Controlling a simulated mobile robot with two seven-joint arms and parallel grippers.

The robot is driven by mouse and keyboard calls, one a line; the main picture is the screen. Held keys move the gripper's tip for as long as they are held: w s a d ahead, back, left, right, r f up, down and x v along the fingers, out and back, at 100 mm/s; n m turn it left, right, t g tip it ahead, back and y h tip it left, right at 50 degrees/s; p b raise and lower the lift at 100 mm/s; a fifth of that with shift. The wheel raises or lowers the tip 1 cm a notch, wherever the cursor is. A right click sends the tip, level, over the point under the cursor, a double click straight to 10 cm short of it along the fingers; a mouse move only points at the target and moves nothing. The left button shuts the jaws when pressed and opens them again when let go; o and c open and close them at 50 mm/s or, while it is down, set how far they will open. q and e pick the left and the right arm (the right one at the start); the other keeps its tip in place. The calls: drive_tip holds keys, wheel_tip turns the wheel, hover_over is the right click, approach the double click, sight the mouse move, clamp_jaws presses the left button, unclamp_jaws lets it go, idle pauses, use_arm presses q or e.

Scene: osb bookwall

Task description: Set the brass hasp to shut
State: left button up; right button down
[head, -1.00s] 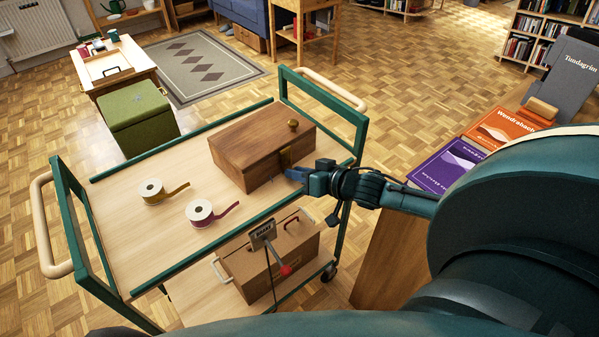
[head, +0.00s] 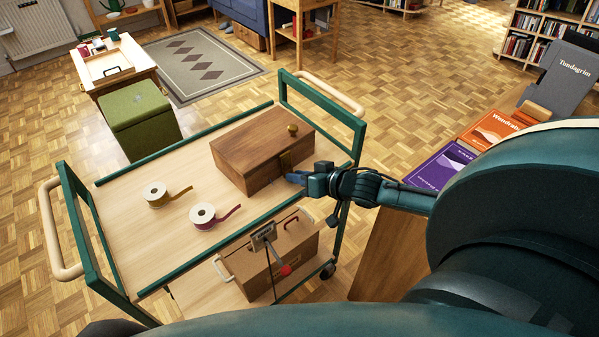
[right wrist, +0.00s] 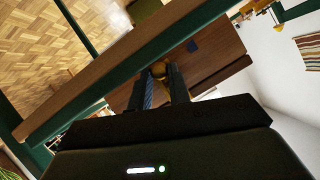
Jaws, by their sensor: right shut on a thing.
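A brown wooden box (head: 247,150) with a lid stands on the trolley's top shelf. Its brass hasp (head: 285,162) is on the front face, towards my right arm. My right gripper (head: 296,178) is at that face, shut on the hasp. In the right wrist view, the gripper's two fingers (right wrist: 165,88) are close together with the brass piece (right wrist: 159,68) between their tips. The fingers partly hide the hasp, so its exact angle is unclear. The lid looks closed. My left gripper is not in view.
The green-framed trolley (head: 130,235) also carries a yellow tape roll (head: 156,193) and a red tape roll (head: 203,215). A brown case (head: 262,262) sits on its lower shelf. Books (head: 440,165) lie at the right. A trolley end frame (head: 322,98) rises behind the box.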

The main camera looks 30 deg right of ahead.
drive_tip(key=c, duration=1.6)
unclamp_jaws()
drive_tip(key=shift+s, duration=0.1)
drive_tip(key=p+v, duration=0.2)
drive_tip(key=v, duration=1.1)
drive_tip(key=s+a+f+n+g+h, duration=0.2)
drive_tip(key=s+a+n+g+h, duration=0.15)
drive_tip(key=s+a+g, duration=0.75)
drive_tip(key=shift+w+a+f+n+t+y+p, duration=0.15)
drive_tip(key=shift+w+a+f+t+y, duration=0.4)
drive_tip(key=shift+a+f+t, duration=0.75)
drive_tip(key=shift+w+a+f+n+t+y+p, duration=0.1)
drive_tip(key=shift+w+a+f+t+y, duration=0.45)
drive_tip(key=shift+a+t, duration=1.35)
drive_tip(key=shift+w+a+f+n+t+y+p, duration=0.15)
drive_tip(key=shift+w+a+f+t+y, duration=0.1)
drive_tip(key=shift+w+a+f+t, duration=1)
